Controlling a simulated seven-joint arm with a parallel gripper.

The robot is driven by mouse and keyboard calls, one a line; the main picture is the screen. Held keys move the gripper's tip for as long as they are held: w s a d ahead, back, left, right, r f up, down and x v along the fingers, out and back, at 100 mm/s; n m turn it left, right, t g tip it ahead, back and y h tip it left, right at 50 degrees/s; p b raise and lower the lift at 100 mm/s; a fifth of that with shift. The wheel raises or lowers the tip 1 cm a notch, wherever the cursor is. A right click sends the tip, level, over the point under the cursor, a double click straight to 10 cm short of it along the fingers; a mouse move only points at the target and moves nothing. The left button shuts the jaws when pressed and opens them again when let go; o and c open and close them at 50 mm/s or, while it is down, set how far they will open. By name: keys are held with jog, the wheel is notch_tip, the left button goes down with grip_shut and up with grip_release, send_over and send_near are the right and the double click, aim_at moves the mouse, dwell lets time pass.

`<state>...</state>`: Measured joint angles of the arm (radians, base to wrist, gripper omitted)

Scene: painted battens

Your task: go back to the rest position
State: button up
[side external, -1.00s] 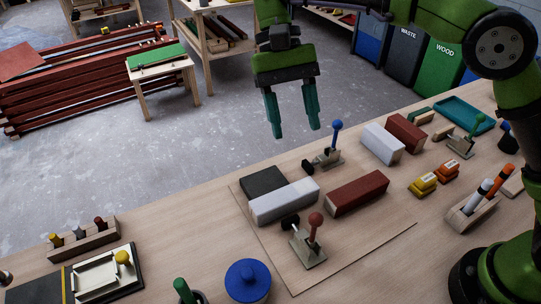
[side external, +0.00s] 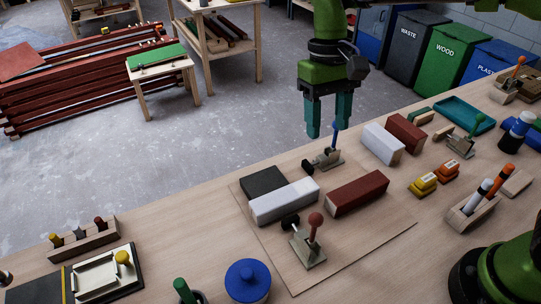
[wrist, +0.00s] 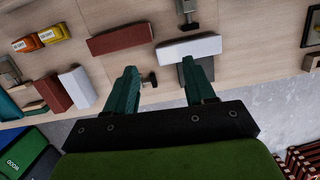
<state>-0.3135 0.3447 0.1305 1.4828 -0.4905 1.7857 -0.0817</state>
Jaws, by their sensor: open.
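My gripper (side external: 328,131) is open and empty. It hangs above the far edge of the workbench, with its teal fingers pointing down near the blue-handled clamp (side external: 327,161). In the wrist view the open fingers (wrist: 163,78) have nothing between them but the bench and part of a clamp below. A white batten (side external: 284,201) lies against a dark grey block (side external: 263,181) on a thin board (side external: 345,258). A dark red batten (side external: 357,193) lies to their right. A red-knobbed clamp (side external: 309,248) stands in front of them.
Another white block (side external: 382,144) and red block (side external: 406,133) lie to the right, near yellow and orange pieces (side external: 423,185) and a pen holder (side external: 472,213). A teal tray (side external: 464,115) is at the back right. A blue lidded pot (side external: 247,281) stands in front. Bins stand beyond the bench.

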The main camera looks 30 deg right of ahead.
jog(key=s+d+r+m+t+y, duration=0.1)
jog(key=s+d+r+m+t, duration=0.1)
jog(key=s+d+t, duration=0.7)
jog(key=s+d+m, duration=0.1)
jog(key=s+d, duration=0.2)
jog(key=d, duration=0.2)
jog(key=shift+s+d+r+y, duration=0.15)
jog(key=shift+s+d+y, duration=0.15)
jog(key=shift+s+d, duration=0.05)
